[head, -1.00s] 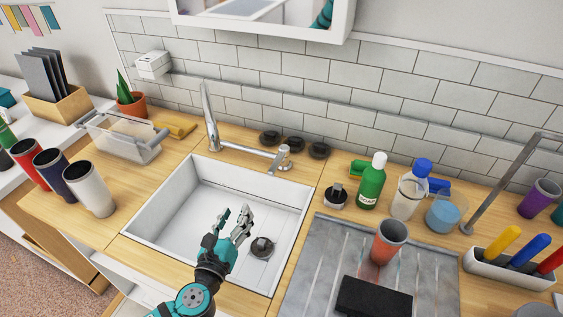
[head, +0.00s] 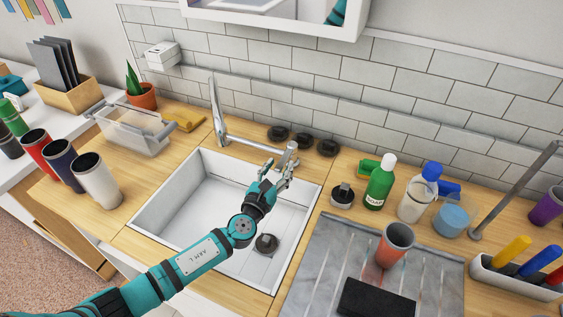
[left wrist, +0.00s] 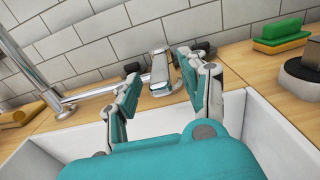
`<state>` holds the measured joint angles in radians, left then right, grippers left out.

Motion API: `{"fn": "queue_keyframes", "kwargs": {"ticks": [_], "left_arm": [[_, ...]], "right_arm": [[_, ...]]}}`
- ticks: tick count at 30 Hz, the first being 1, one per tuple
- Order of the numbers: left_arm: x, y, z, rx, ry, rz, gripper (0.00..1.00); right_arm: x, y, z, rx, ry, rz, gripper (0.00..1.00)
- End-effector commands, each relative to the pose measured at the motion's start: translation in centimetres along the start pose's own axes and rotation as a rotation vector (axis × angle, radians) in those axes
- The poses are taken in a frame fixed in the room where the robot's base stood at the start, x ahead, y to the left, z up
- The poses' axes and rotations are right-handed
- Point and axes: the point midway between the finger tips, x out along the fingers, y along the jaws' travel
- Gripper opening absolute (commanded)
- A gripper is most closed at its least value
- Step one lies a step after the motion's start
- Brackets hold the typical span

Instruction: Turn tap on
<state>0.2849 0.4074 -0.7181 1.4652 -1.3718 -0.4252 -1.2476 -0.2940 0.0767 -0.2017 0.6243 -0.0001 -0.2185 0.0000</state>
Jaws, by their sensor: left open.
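The chrome tap (head: 216,112) stands behind the white sink (head: 165,205), with a horizontal bar running right to an upright handle (head: 291,148). In the left wrist view the tap handle (left wrist: 160,72) shows between and beyond the fingers. My left gripper (head: 278,174) is open and empty over the back right of the sink, just in front of the handle. In the left wrist view its fingers (left wrist: 158,88) stand apart on either side of the handle; contact cannot be told. My right gripper is not in view.
Several dark round knobs (head: 303,140) sit on the counter behind the handle. A clear bin (head: 132,132) is on the left. A dark drain (head: 266,243) lies in the sink.

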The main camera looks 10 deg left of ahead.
Motion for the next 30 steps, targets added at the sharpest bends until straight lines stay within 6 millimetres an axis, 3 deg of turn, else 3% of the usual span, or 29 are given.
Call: {"fn": "queue_keyframes", "kwargs": {"ticks": [6,16,26,30], "left_arm": [[2.1,0.0,-0.1,0.000,0.000,0.001,0.44],[2.3,0.0,0.0,-0.001,0.000,0.000,0.43],[2.3,0.0,0.0,0.000,0.000,0.001,0.00],[2.3,0.0,0.0,0.000,0.000,0.001,0.00]], "right_arm": [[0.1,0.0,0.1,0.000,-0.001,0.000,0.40],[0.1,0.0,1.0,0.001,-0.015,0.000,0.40],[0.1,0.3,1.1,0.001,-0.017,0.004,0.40],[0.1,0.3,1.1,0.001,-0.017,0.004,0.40]]}}
